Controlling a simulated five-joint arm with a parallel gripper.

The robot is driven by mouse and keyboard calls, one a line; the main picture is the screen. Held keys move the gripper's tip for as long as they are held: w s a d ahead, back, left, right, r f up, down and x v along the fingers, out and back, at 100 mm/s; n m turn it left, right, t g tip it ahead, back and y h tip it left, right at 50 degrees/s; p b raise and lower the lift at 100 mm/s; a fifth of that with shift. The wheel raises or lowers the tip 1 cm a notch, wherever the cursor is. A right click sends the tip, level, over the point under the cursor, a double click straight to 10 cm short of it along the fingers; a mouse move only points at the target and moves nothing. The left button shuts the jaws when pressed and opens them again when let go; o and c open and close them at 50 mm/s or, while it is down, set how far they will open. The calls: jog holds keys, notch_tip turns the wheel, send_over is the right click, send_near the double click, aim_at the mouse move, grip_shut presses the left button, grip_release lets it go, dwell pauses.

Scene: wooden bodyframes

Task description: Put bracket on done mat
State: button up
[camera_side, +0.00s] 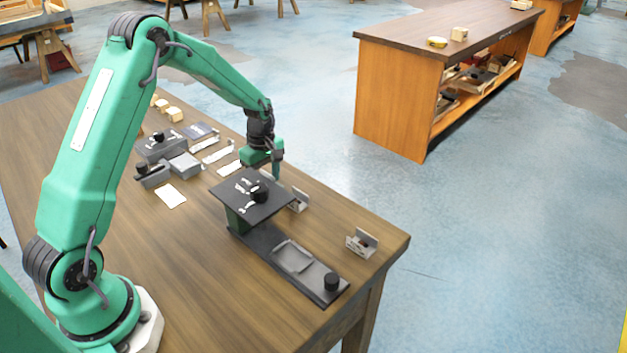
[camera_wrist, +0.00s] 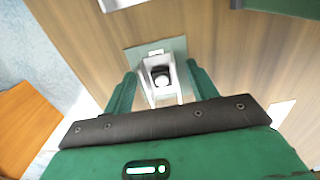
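My gripper (camera_side: 274,166) is low over the far side of the table, behind the raised black platform, which hides part of the area below it. In the wrist view, my gripper (camera_wrist: 160,72) has its two green fingers apart. A pale metal bracket (camera_wrist: 147,92) with a dark round hole lies between them, with a narrow gap on each side. A grey-green mat (camera_wrist: 135,57) with a small white label shows under and beside this bracket. I cannot tell whether it is the done mat. Two more brackets show in the side view, one beside the platform (camera_side: 299,200) and one near the right corner (camera_side: 361,243).
The raised black platform (camera_side: 236,203) with a dark knob stands close in front of my gripper. Its dark base (camera_side: 262,240) runs to the right, with a tray and a black knob. Grey fixtures (camera_side: 184,166) stand to the left.

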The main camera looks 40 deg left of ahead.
jog(key=shift+r, duration=0.15)
notch_tip(320, 180, up, 12)
dwell(0.8)
dwell(0.5)
jog(key=s+d+r+m+t, duration=0.3)
jog(key=s+d+r+m, duration=0.55)
jog(key=s+r, duration=0.25)
jog(key=s+d+m+t, duration=0.2)
jog(key=s+d+m, duration=0.2)
jog(key=s+m, duration=0.5)
jog(key=shift+s+d+r+t, duration=0.2)
jog(key=shift+s+r+t, duration=0.1)
jog(key=shift+s, duration=2.25)
jog(key=shift+m, duration=0.25)
